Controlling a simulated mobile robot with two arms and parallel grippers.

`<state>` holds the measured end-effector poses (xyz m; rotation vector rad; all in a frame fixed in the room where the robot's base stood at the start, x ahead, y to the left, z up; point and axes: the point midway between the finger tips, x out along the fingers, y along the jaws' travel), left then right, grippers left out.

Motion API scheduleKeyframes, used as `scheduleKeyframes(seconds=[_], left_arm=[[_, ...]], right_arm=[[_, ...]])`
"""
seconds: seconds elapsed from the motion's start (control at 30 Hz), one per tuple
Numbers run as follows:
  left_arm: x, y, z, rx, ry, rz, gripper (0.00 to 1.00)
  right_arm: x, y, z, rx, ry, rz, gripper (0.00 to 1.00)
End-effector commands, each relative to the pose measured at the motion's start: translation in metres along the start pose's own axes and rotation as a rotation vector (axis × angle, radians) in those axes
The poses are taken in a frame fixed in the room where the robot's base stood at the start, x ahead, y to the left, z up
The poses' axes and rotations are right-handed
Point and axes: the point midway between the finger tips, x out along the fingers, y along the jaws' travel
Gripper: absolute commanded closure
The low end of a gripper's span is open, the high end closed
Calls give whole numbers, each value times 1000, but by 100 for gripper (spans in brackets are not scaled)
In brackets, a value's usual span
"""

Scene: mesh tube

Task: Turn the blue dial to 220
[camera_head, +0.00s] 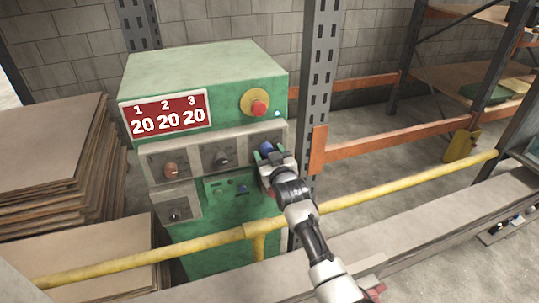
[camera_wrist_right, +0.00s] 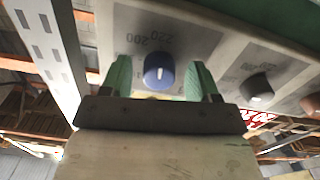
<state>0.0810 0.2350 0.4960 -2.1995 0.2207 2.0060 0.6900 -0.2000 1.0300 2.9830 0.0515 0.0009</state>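The blue dial (camera_head: 266,147) is on the right of the grey front panel of the green machine (camera_head: 190,70). In the right wrist view the blue dial (camera_wrist_right: 159,71) has a white pointer mark, with the printed numbers 200 and 220 beside it. My right gripper (camera_head: 268,155) is at the dial. In the wrist view its green fingers (camera_wrist_right: 159,68) stand open on either side of the dial, with a visible gap on each side. The red display (camera_head: 166,114) reads 20 under each of 1, 2 and 3. My left gripper is out of view.
A yellow rail (camera_head: 390,187) runs in front of the machine. A grey post (camera_head: 318,80) stands close on the right.

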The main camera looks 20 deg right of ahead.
Motion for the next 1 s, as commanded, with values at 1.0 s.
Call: scheduleKeyframes(seconds=[1.0], left_arm=[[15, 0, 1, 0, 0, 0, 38]], right_arm=[[-108, 0, 0, 0, 0, 0, 39]])
